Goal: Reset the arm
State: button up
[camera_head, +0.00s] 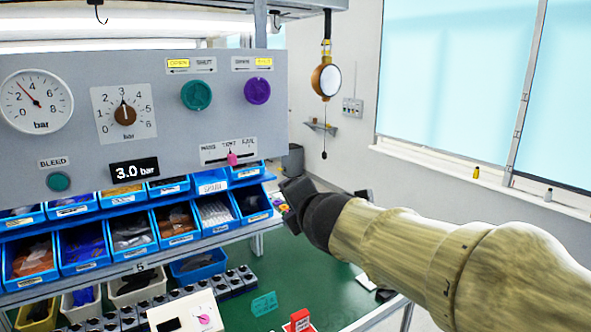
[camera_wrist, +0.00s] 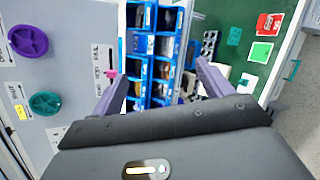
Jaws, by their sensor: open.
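My arm enters the head view from the right. My gripper (camera_head: 292,196) is the dark end right of the grey panel's lower corner, and its fingers are hard to make out there. In the wrist view, my gripper (camera_wrist: 163,68) has its two purple fingers spread wide apart with nothing held. The brown rotary knob (camera_head: 125,115) sits on a 0–6 bar dial, its pointer up near 3. The display (camera_head: 134,170) reads 3.0 bar. My gripper is to the right of the knob and apart from it.
The grey panel (camera_head: 215,130) also carries a gauge (camera_head: 37,101), a teal knob (camera_head: 196,95), a purple knob (camera_head: 257,91), and a pink slider (camera_head: 232,159). Blue bins (camera_head: 131,232) stand below. A round hanging device (camera_head: 326,79) is behind my gripper. The green table (camera_head: 315,265) has some bare room.

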jog(key=s+d+f+m+g+h+b, duration=0.1)
jog(key=s+d+f+m+g+h, duration=0.1)
jog(key=d+f+m, duration=0.6)
jog(key=s+d+f+m+g+h+b, duration=0.15)
jog(key=f+m, duration=0.25)
jog(key=f, duration=0.8)
jog(key=s+d+f+m+g+b, duration=0.1)
jog(key=s+d+f+m+g, duration=0.1)
jog(key=s+f+m, duration=0.5)
jog(key=s+d+f+m+g+b, duration=0.2)
jog(key=s+d+f+m+g, duration=0.1)
jog(key=s+f+m+g, duration=0.2)
notch_tip(320, 180, down, 5)
jog(key=s+m, duration=0.2)
jog(key=s, duration=0.1)
jog(key=shift+d+r, duration=0.15)
jog(key=shift+d, duration=0.15)
